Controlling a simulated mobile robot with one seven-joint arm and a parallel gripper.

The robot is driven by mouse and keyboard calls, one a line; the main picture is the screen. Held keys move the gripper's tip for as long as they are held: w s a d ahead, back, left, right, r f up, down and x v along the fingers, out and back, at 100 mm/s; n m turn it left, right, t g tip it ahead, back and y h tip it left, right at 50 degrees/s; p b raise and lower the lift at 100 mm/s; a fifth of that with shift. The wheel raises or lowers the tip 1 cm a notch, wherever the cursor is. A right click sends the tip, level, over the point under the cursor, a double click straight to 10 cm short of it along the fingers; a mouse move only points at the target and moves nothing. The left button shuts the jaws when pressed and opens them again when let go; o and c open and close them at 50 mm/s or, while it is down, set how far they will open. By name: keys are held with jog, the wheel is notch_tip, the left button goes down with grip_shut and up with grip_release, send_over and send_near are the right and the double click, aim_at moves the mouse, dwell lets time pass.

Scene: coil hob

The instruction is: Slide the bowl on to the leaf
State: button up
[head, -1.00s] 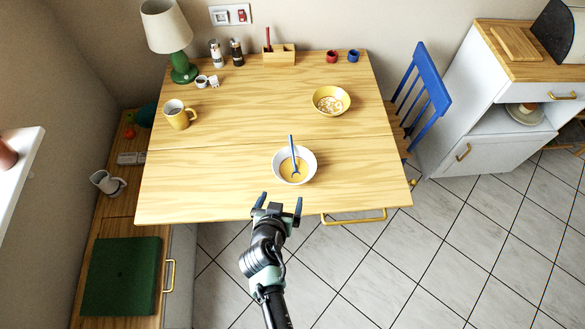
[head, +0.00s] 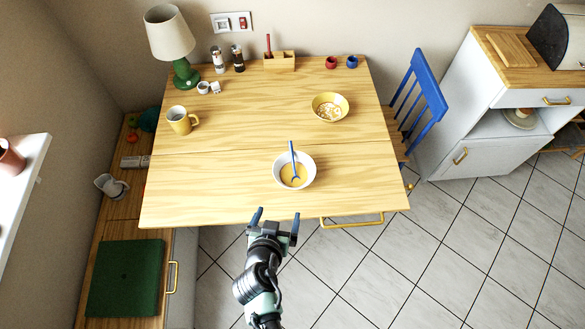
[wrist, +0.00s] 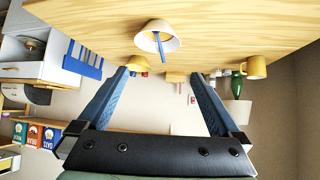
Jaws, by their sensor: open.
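A white bowl (head: 308,178) with yellow contents and a blue spoon (head: 293,158) stands on the table's front section, just in front of the seam. It also shows in the wrist view (wrist: 168,43). A yellow bowl (head: 331,97) with pale pieces in it stands on the back section; it shows in the wrist view (wrist: 138,62). The front section (head: 215,190) looks like the leaf, though I cannot confirm this. My gripper (head: 276,214) is open and empty at the table's front edge, in front of the white bowl and slightly left, apart from it.
A yellow mug (head: 180,121), green lamp (head: 184,75), two mills, small cups and a wooden caddy (head: 279,62) stand towards the table's left and back. A blue chair (head: 423,85) is at the right. The front section is otherwise clear. A yellow rail (head: 352,222) runs below the front edge.

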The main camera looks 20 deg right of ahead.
jog(key=p+v, duration=0.1)
jog(key=v, duration=0.3)
jog(key=w+r+t+b, duration=0.1)
jog(key=w+r+t, duration=0.1)
jog(key=w+r, duration=0.55)
jog(key=w+r+t+b, duration=0.15)
jog(key=w+r, duration=0.35)
jog(key=r, duration=0.5)
jog(key=w+a+r+n+t+y+b, duration=0.1)
jog(key=w+r+t, duration=0.15)
jog(key=r, duration=0.65)
jog(key=w+a+r+t+b, duration=0.1)
jog(key=r+t, duration=0.2)
jog(key=r, duration=0.7)
jog(key=s+a+r+n+t+y+b, duration=0.1)
jog(key=s+r+t, duration=0.2)
jog(key=r, duration=0.6)
jog(key=s+a+r+n+t+y+b, duration=0.1)
jog(key=s+r+n+t, duration=0.1)
jog(key=s+r, duration=0.5)
jog(key=s+a+r+n+t+y+b, duration=0.1)
jog(key=s+r+t, duration=0.3)
jog(key=r, duration=0.9)
jog(key=shift+s+a+r+n+t+y, duration=0.2)
jog(key=shift+s+r+n+t+y, duration=0.15)
jog(key=shift+s, duration=0.5)
jog(key=shift+f, duration=0.1)
